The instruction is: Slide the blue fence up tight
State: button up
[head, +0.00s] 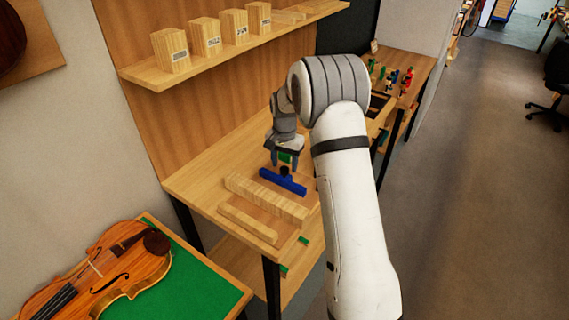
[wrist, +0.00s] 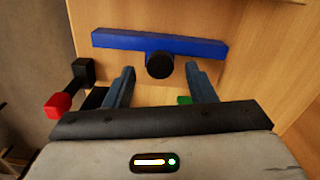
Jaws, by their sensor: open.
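The blue fence (head: 283,181) is a long bar lying on the wooden bench beside a thick wooden block (head: 266,199). In the wrist view the blue fence (wrist: 190,46) runs across the top, with a round black knob (wrist: 160,65) at its middle on the near side. My gripper (head: 284,162) is above the bench at the fence's knob side. In the wrist view my gripper (wrist: 160,80) is open, its two fingers on either side of the knob and apart from it. Whether the fence touches the block is too small to tell.
A second, thinner wooden strip (head: 248,224) lies at the bench's near end. A red-tipped black clamp-like part (wrist: 62,100) shows at the left of the wrist view. A shelf with several wooden blocks (head: 205,36) hangs above. A violin (head: 105,270) lies on a green mat at lower left.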

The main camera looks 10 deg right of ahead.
jog(key=shift+f, duration=0.75)
grip_shut()
